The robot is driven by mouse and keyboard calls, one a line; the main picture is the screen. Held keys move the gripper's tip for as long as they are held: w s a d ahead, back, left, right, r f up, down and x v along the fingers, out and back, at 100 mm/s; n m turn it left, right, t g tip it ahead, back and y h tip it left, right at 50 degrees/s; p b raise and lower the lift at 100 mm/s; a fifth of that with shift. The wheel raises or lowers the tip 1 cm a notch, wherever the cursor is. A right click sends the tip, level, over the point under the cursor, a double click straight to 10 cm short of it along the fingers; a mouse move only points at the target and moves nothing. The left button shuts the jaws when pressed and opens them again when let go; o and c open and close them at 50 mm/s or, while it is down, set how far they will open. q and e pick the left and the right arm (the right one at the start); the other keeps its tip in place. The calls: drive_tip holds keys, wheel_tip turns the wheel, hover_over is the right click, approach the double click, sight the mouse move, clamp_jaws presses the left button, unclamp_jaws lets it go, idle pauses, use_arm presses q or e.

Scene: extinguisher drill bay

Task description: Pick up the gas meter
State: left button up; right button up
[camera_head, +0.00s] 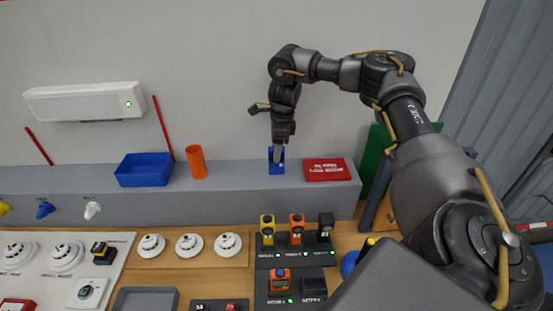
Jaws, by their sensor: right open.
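The gas meter appears to be the orange device (280,280) with a dark screen, seated in the left slot of a black dock at the bottom centre. The dock's small labels seem to read as meter slots; its right slot holds no orange device. My right gripper (278,155) is far above and behind it, pointing down at a small blue holder (276,169) on the back ledge. It is open. I cannot tell whether it touches the holder. My left gripper is out of view.
A second black dock (296,260) holds yellow, orange and black devices just behind the meter. The ledge carries a blue bin (144,170), an orange cup (196,162) and a red box (325,170). White round detectors (189,245) lie left on the bench.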

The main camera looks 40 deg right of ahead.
drive_tip(key=f+p, duration=0.1)
drive_tip(key=f, duration=0.2)
drive_tip(key=shift+w+f, duration=0.15)
drive_tip(key=shift+w, duration=0.05)
drive_tip(key=shift+s, duration=0.1)
drive_tip(key=shift+c, duration=1.3)
clamp_jaws()
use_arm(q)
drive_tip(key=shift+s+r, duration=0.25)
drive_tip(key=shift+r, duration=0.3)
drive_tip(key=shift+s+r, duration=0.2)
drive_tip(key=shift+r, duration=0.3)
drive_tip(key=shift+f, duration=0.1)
use_arm(e)
drive_tip(key=shift+r+b, duration=0.4)
drive_tip(key=shift+b, duration=0.2)
wheel_tip(320, 180, up, 2)
drive_tip(key=shift+r+b, duration=0.2)
drive_tip(key=shift+b, duration=0.9)
use_arm(q)
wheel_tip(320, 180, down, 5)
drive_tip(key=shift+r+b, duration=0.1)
drive_tip(key=shift+b, duration=0.65)
use_arm(e)
drive_tip(key=s+a+r, duration=0.6)
drive_tip(key=s+r, duration=0.4)
drive_tip(key=s, duration=0.2)
drive_tip(key=shift+s, duration=0.3)
